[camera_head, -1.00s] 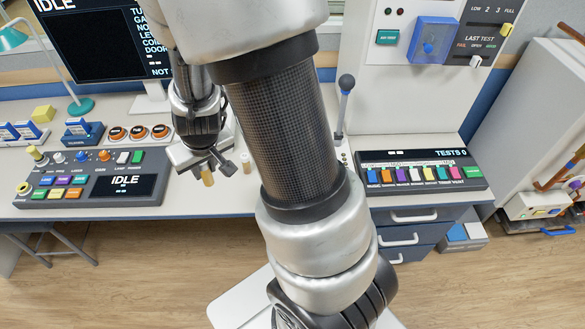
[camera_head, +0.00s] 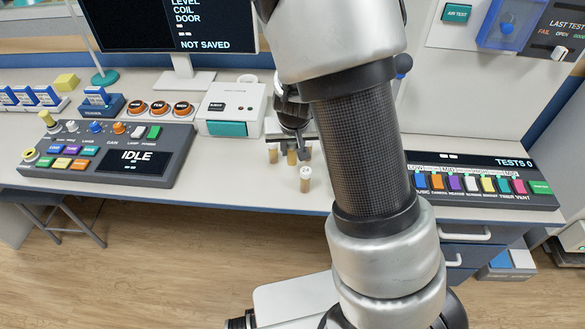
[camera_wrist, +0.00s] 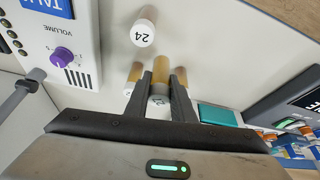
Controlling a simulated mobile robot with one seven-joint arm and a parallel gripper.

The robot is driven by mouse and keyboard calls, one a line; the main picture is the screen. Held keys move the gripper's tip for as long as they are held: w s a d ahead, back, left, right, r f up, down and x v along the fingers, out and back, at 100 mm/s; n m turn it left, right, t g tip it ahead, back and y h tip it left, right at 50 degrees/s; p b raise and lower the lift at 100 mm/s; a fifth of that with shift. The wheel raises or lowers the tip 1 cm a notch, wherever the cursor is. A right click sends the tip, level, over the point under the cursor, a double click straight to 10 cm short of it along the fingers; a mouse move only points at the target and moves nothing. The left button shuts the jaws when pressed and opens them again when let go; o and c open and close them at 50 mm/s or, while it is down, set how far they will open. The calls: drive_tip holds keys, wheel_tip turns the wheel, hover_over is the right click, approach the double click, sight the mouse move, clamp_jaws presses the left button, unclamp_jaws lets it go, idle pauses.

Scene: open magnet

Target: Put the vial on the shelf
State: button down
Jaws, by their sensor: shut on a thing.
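My gripper (camera_head: 291,147) is over the desk, right of the white box. It is shut on a tan vial (camera_head: 291,158). The wrist view shows the held vial (camera_wrist: 161,70) between the two fingers (camera_wrist: 160,84); its pale end label is partly hidden. I cannot tell whether it touches the desk. Another tan vial with a white cap (camera_head: 305,181) stands in front; in the wrist view its cap, marked 24 (camera_wrist: 143,35), is apart from the fingers. Tan pieces also show beside the fingers, mostly hidden. I cannot make out the shelf for certain.
The white box with a teal front (camera_head: 230,108) stands just left of my gripper. A grey IDLE console (camera_head: 110,152) is further left, and a TESTS panel (camera_head: 480,183) is on the right. Bare desk (camera_head: 250,165) lies in front of the white box.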

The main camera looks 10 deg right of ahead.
sight(292, 161)
drive_tip(key=shift+f+b, duration=1)
drive_tip(key=shift+f, duration=1.5)
drive_tip(key=shift+f, duration=0.1)
drive_tip(key=c, duration=1.9)
unclamp_jaws()
drive_tip(key=shift+f, duration=0.1)
drive_tip(key=shift+c, duration=0.2)
drive_tip(key=o, duration=0.4)
